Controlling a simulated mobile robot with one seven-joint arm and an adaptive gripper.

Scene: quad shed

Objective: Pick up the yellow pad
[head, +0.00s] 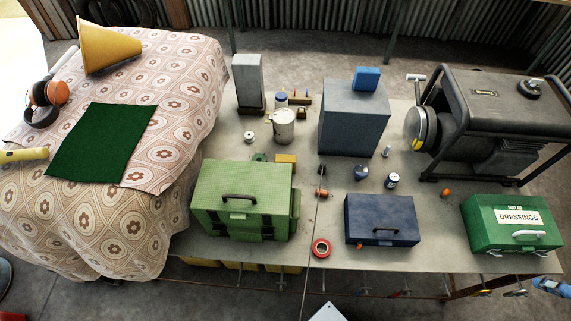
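A small yellow block (286,160), the likeliest match for the yellow pad, lies on the grey table behind the light green toolbox (240,200). The toolbox hides part of its front side. A small green item (259,157) is just left of it. My gripper is not in view.
A grey metal box with a blue block (367,79) on top stands behind and right. A metal mug (283,126), a navy box (382,220), a green dressings box (512,225), a red tape roll (321,249) and a generator (495,115) share the table. A patterned cloth (150,205) covers the left.

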